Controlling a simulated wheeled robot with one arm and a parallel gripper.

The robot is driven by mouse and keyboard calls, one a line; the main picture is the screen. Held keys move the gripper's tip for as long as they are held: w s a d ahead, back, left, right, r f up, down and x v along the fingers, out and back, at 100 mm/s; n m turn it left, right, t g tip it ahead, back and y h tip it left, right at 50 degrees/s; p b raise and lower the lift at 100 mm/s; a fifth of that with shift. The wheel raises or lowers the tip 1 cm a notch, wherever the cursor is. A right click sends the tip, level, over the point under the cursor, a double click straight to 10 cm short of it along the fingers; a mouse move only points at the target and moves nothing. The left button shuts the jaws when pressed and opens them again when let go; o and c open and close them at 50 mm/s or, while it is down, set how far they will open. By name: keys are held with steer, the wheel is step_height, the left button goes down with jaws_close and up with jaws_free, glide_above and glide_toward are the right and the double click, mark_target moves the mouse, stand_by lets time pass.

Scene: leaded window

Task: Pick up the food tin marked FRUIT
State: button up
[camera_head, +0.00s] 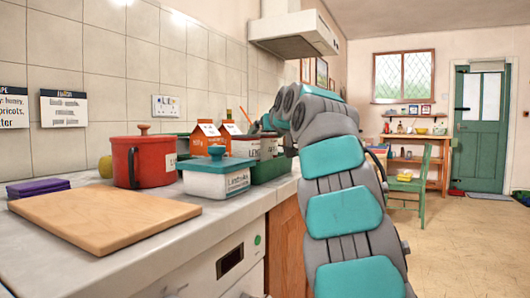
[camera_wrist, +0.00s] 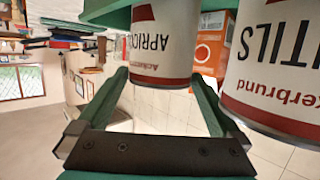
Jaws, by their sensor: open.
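No tin marked FRUIT can be read in either view. In the wrist view, which is upside down, a white and dark-red tin (camera_wrist: 165,38) reads "APRICO…", its last letters cut off. A larger-looking tin (camera_wrist: 272,75) to its right shows "…TILS". My gripper (camera_wrist: 162,78) is open, its green fingers on either side of the apricot tin's lower end in the picture; I cannot tell whether they touch it. In the head view my arm reaches over the counter to pale tins (camera_head: 245,147), and my gripper is mostly hidden there.
A green tray (camera_head: 271,171) sits by the tins. Orange cartons (camera_head: 207,138), a teal-lidded dish (camera_head: 217,175), a red pot (camera_head: 143,160) and a wooden board (camera_head: 100,215) stand nearer on the counter. An orange carton (camera_wrist: 212,47) shows behind the tins.

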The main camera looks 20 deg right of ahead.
steer(key=shift+c, duration=0.2)
jaws_close()
stand_by(0.6)
